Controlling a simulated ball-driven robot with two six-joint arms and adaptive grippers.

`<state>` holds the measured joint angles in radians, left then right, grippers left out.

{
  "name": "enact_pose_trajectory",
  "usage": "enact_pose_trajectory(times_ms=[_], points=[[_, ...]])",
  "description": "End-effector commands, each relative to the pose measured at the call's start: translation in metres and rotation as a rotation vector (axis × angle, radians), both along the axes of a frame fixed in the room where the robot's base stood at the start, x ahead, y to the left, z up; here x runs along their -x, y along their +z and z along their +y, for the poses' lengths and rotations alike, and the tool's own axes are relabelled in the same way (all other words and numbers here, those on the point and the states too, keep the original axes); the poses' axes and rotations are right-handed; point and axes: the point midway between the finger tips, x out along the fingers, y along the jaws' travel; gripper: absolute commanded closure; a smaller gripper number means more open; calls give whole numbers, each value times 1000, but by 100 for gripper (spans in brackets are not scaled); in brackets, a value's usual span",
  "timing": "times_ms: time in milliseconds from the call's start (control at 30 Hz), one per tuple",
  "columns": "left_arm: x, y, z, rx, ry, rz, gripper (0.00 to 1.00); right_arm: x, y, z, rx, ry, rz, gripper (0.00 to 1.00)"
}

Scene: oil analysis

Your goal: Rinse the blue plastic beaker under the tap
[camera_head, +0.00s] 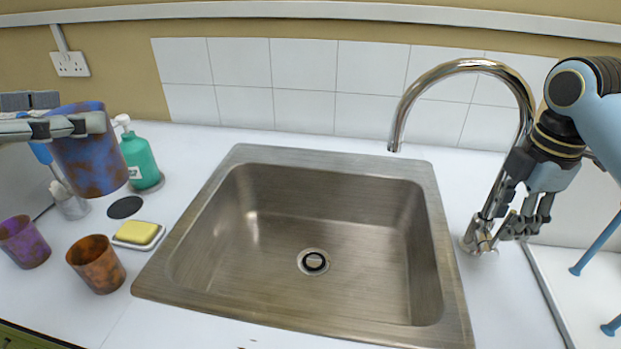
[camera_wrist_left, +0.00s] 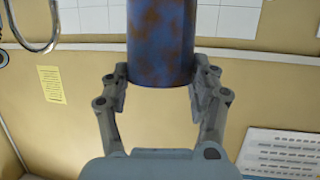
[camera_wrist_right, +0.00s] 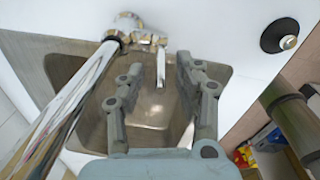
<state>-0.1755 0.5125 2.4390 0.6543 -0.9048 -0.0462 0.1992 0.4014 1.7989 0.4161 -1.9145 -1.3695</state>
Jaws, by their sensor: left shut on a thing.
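The blue plastic beaker (camera_head: 90,165), mottled with brown stains, is at the far left of the head view, raised above the counter. My left gripper (camera_head: 72,126) is shut on it; the left wrist view shows the beaker (camera_wrist_left: 161,40) between both fingers. The chrome tap (camera_head: 465,66) arches over the right side of the sink (camera_head: 260,270), and no water shows below its spout. My right gripper (camera_head: 525,225) is open beside the tap's base. In the right wrist view the tap's lever (camera_wrist_right: 159,75) lies just beyond and between its fingertips.
An orange-brown beaker (camera_head: 97,264), a purple beaker (camera_head: 24,242), a yellow soap (camera_head: 136,232) on a dish and a green pump bottle (camera_head: 139,160) stand left of the sink. A drying rack (camera_head: 595,245) is at the right. The space over the basin is clear.

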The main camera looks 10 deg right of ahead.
Motion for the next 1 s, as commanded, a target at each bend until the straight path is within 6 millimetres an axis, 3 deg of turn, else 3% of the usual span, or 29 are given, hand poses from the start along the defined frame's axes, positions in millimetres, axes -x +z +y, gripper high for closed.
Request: enact_pose_trajectory(times_ms=[333, 600, 1000], points=[[0, 0, 0, 0, 0, 0, 66, 0, -4, 0, 0, 0, 0, 67], [0, 0, 0, 0, 0, 0, 66, 0, -4, 0, 0, 0, 0, 100], [0, 0, 0, 0, 0, 0, 66, 0, -5, 0, 1, 0, 2, 100]])
